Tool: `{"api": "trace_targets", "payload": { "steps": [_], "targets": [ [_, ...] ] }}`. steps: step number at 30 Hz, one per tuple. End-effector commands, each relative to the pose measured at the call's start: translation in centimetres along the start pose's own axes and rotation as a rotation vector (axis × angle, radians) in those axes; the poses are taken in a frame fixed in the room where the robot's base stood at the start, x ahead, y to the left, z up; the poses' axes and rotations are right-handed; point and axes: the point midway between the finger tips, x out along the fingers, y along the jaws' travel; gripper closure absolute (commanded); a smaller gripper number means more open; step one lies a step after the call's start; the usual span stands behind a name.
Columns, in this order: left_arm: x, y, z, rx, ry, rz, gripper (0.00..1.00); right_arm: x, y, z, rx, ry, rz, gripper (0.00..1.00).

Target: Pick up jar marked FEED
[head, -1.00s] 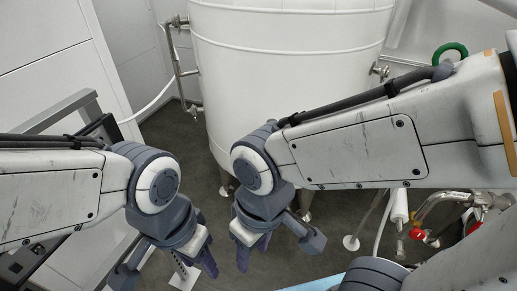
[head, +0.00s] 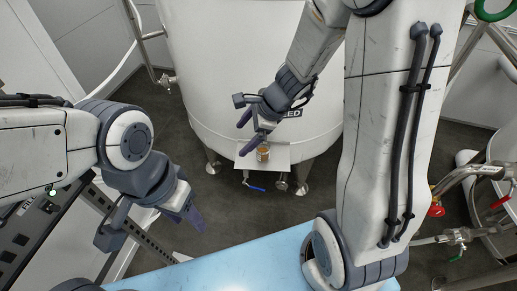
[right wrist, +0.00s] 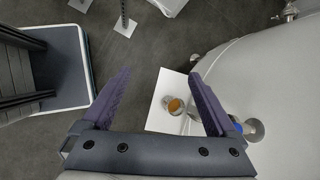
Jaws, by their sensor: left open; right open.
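A small jar with amber contents (head: 263,154) stands on a white shelf (head: 276,158) at the front of the big white tank. A dark sign on the tank above it shows "EED", its left part hidden by my arm; no marking on the jar is legible. My right gripper (head: 247,132) is open and empty, just above and left of the jar. My left gripper (head: 192,214) is open and empty at lower left, away from the jar.
The tank (head: 225,75) stands on metal legs behind the shelf. A blue-handled valve (head: 256,188) sits below the shelf. A light blue surface (head: 230,262) lies at the bottom. Pipes with a red-handled valve (head: 436,209) are at right. A dark metal frame stands at left.

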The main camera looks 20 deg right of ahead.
Motion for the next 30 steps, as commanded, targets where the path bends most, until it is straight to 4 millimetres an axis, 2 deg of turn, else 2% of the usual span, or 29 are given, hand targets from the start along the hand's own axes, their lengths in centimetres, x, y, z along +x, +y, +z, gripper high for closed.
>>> {"api": "trace_targets", "payload": {
  "steps": [1,3,6,9,15,23,30],
  "targets": [
    [1.4,-0.1,0.1,0.000,0.000,0.000,0.50,1.5,-1.4,-4.0,0.214,0.018,-0.051,0.07],
    [1.9,-0.1,0.1,0.000,0.000,0.000,0.50,2.1,-2.9,-7.8,0.446,0.033,-0.114,0.07],
    [2.4,-0.2,0.1,0.001,0.000,0.000,0.50,2.5,-3.9,-11.5,0.667,0.046,-0.174,0.07],
    [2.8,-0.2,0.1,0.001,0.001,0.000,0.50,3.1,-4.3,-13.3,0.769,0.050,-0.201,0.07],
    [3.9,-0.3,0.2,0.000,0.001,0.000,0.50,6.2,-4.8,-14.0,0.787,0.052,-0.206,0.07],
    [4.4,-0.3,0.2,0.000,0.001,0.000,0.50,8.2,-5.2,-14.1,0.782,0.051,-0.206,0.07],
    [5.2,-0.4,0.3,0.000,0.001,0.000,0.50,11.8,-5.5,-14.6,0.781,0.051,-0.205,0.07]
  ]
}}
